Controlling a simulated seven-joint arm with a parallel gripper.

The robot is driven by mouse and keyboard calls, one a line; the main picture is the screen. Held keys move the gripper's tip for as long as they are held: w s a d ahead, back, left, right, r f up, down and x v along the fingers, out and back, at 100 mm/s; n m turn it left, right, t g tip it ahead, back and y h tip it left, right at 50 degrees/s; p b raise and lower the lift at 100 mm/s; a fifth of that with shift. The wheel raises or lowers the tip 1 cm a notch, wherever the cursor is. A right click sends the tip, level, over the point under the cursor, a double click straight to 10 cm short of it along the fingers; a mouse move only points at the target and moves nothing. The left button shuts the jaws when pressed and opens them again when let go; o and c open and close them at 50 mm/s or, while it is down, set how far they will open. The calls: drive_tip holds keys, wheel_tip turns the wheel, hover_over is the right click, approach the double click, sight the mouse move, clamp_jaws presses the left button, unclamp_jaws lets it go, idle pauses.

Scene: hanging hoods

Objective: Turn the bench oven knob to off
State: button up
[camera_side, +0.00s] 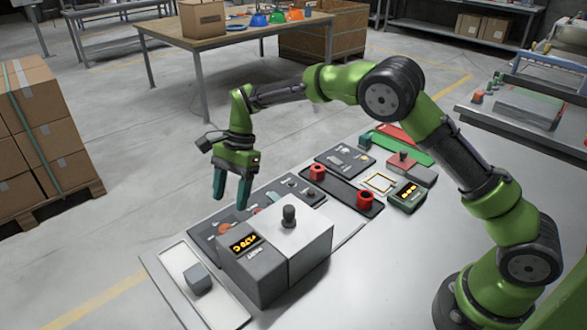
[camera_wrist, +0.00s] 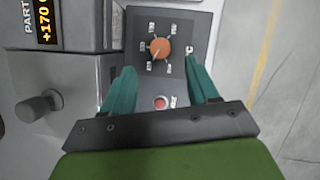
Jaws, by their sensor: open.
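An orange round knob (camera_wrist: 160,48) sits on a dark control panel (camera_wrist: 178,80) in the wrist view, ringed by small white labels too small to read. It has a pale pointer mark, whose setting I cannot make out. In the side view the orange knob (camera_side: 224,227) shows small on the dark panel behind the grey box. My gripper (camera_side: 230,202) is open and empty above that panel, pointing down. In the wrist view its teal fingers (camera_wrist: 160,62) are spread, with the orange knob between and just beyond their tips. They appear apart from it.
A grey box (camera_side: 265,275) with a lit display (camera_side: 244,243) and an upright grey knob (camera_side: 289,213) stands beside the panel; the wrist view shows "+170". A red button (camera_wrist: 160,102) is near the orange knob. Red knobs (camera_side: 365,200) stand farther right.

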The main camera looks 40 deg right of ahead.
sight(226, 228)
drive_tip(key=x, duration=0.7)
drive_tip(key=shift+f, duration=0.2)
drive_tip(key=c, duration=1)
drive_tip(key=shift+n, duration=0.3)
drive_tip(key=n+g, duration=0.1)
drive_tip(key=n, duration=0.1)
drive_tip(key=n+g+h, duration=0.1)
drive_tip(key=n, duration=0.2)
drive_tip(key=shift+w+a+n, duration=0.15)
drive_tip(key=shift+n, duration=0.15)
drive_tip(key=n+h, duration=0.1)
drive_tip(key=n, duration=0.2)
drive_tip(key=n+g+h, duration=0.1)
drive_tip(key=n, duration=0.1)
drive_tip(key=shift+a+n, duration=0.1)
drive_tip(key=shift+n, duration=0.3)
